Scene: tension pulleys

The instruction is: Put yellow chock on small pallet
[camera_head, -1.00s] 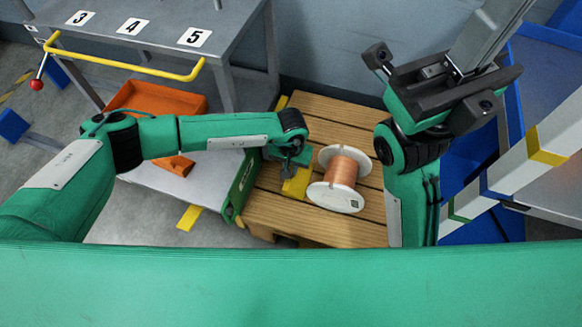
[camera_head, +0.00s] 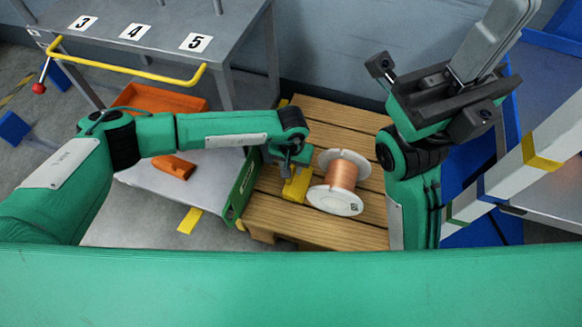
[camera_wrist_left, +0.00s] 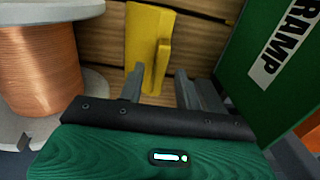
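The yellow chock (camera_head: 296,187) is on the wooden slatted small pallet (camera_head: 262,216), left of the copper spool. In the left wrist view the chock (camera_wrist_left: 148,45) stands over the slats beyond my fingertips, its near end close to the gap between them. My left gripper (camera_head: 288,170) is above the chock; in the wrist view its two fingers (camera_wrist_left: 160,88) are apart. I cannot tell whether either finger touches the chock. My right gripper (camera_head: 440,95) is raised at the right, away from the chock; its finger opening is unclear.
A copper wire spool (camera_head: 341,175) stands on the pallet right beside the chock. A green ramp panel (camera_head: 238,190) stands along the pallet's left side and also shows in the wrist view (camera_wrist_left: 270,70). An orange bin (camera_head: 160,97) and a numbered grey table (camera_head: 150,35) are further left.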

